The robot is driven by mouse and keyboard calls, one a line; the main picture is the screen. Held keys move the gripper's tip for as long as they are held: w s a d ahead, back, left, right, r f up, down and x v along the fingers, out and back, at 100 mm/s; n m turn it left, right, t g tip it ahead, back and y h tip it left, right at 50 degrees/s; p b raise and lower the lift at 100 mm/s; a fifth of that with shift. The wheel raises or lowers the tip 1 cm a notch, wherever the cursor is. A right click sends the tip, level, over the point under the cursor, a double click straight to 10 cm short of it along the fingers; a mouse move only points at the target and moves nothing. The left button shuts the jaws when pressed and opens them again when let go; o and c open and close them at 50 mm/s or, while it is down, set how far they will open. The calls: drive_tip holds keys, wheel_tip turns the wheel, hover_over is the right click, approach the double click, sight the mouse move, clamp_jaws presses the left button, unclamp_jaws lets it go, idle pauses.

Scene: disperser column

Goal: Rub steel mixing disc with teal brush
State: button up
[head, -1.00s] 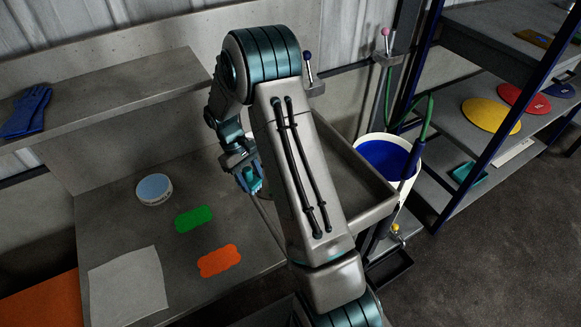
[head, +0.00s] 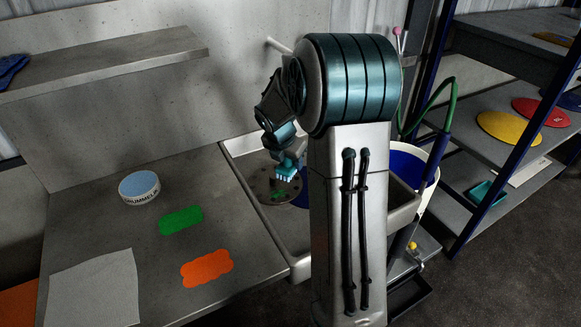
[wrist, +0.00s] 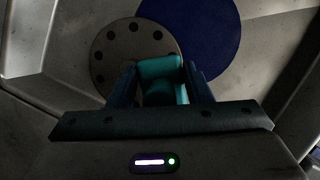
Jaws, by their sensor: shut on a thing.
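The steel mixing disc (head: 262,187) lies in the sink basin, grey-brown with dark holes around its edge and a green patch on it in the head view. It also shows in the wrist view (wrist: 112,52), partly covered by my gripper and the brush. My gripper (head: 284,160) is shut on the teal brush (head: 287,173), which points bristles down over the disc's right part. In the wrist view the brush (wrist: 160,72) sits between the two fingers (wrist: 160,85). I cannot tell whether the bristles touch the disc.
A blue disc (wrist: 205,35) lies beside the steel disc in the basin (head: 236,149). On the counter left of it are a round tub (head: 139,188), a green sponge cloth (head: 181,220), an orange one (head: 207,268) and a grey cloth (head: 95,290). A white bucket (head: 430,177) stands right.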

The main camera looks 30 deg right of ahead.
drive_tip(key=shift+d+n, duration=0.15)
drive_tip(key=shift+n, duration=0.15)
drive_tip(key=shift+f, duration=0.2)
drive_tip(key=b, duration=0.6)
hover_over(292, 186)
drive_tip(key=s+a, duration=0.1)
wheel_tip(292, 186, down, 6)
drive_tip(key=shift+s+a+r, duration=0.1)
drive_tip(key=shift+s+r, duration=0.05)
drive_tip(key=shift+r, duration=0.05)
drive_tip(key=shift+f+b, duration=0.65)
drive_tip(key=shift+f, duration=0.35)
drive_tip(key=shift+a, duration=0.1)
